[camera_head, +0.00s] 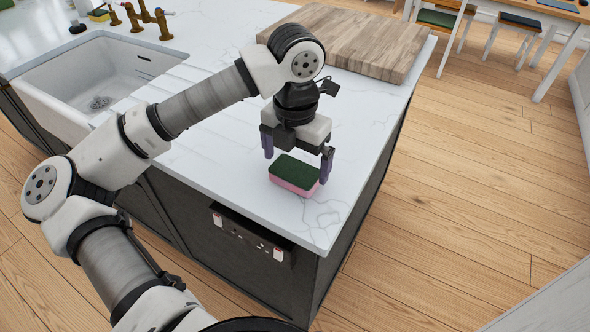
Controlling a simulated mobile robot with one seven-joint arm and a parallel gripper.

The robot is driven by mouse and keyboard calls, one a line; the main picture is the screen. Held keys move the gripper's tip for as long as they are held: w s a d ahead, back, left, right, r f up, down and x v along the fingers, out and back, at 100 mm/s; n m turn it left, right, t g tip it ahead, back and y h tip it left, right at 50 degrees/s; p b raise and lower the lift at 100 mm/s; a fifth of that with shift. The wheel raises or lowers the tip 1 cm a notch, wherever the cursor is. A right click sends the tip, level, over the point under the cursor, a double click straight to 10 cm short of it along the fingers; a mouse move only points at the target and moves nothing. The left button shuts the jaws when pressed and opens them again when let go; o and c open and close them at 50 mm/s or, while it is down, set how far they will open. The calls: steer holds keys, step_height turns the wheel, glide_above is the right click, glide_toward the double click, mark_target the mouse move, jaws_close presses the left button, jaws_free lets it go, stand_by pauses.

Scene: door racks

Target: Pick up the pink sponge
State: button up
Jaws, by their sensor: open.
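A sponge with a pink body (290,185) and a dark green top lies flat on the white marble countertop (235,185), near the island's front right corner. My gripper (297,164) points down just above and behind the sponge, with its fingers spread apart to the left and right. The left fingertip is near the sponge's back left corner, and the right fingertip is by its right end. Nothing is held between the fingers. I cannot tell whether either finger touches the sponge.
A wooden cutting board (350,40) lies behind my gripper. A white sink (95,75) with brass taps (140,18) is at the left, and another yellow and green sponge (99,14) lies behind it. The counter's right edge is close. Wooden floor lies beyond.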

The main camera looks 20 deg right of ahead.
mark_target(295, 175)
steer(key=shift+f, duration=1.45)
steer(key=shift+c, duration=0.3)
steer(key=c, duration=0.7)
steer(key=shift+c, duration=0.2)
